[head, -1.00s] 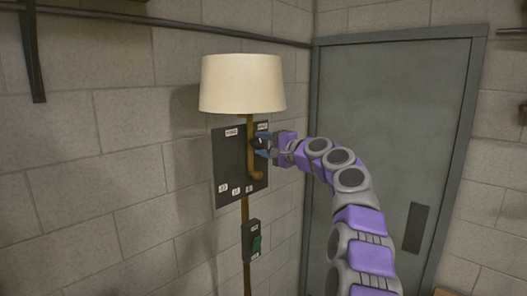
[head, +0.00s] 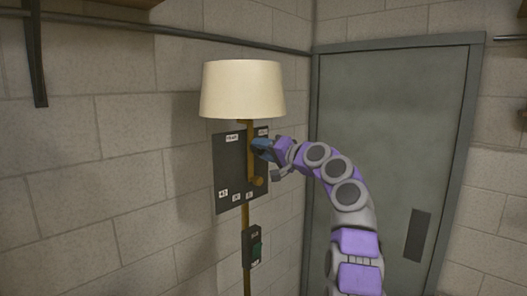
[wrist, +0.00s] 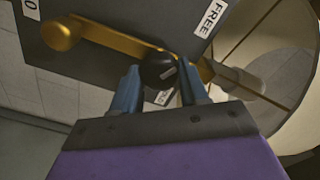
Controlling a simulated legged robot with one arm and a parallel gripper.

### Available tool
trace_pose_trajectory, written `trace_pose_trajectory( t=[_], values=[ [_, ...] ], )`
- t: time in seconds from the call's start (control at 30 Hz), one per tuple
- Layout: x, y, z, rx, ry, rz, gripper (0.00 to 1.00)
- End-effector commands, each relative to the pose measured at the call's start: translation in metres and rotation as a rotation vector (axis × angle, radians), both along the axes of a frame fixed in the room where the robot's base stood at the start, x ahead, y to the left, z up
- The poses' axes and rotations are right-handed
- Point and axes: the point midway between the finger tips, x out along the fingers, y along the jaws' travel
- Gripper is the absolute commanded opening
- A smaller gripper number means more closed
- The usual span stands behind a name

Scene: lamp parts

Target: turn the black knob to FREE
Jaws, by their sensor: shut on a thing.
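The black knob (wrist: 157,69) is on the dark panel (head: 229,172), between my two blue fingers in the wrist view. A light pointer mark on its face points to the right and slightly up. The FREE label (wrist: 211,18) is above and right of the knob there. Another label (wrist: 161,97), partly hidden and unreadable, is just below the knob. My gripper (wrist: 158,75) is shut on the knob. In the head view my gripper (head: 261,147) is at the panel's upper right and hides the knob.
A brass pole with a side arm (head: 257,182) runs in front of the panel, close to my gripper. A cream lampshade (head: 243,90) is above. A switch box with a green rocker (head: 256,246) is below. A grey door (head: 395,120) is at the right.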

Motion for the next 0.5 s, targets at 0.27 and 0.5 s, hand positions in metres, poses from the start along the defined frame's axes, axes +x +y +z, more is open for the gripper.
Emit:
trace_pose_trajectory(
  t=[0.27,0.5],
  values=[
    [0.0024,0.0009,-0.0072,-0.012,0.005,0.002,0.13],
    [0.0026,0.0007,-0.007,-0.011,0.005,0.002,0.52]
  ],
)
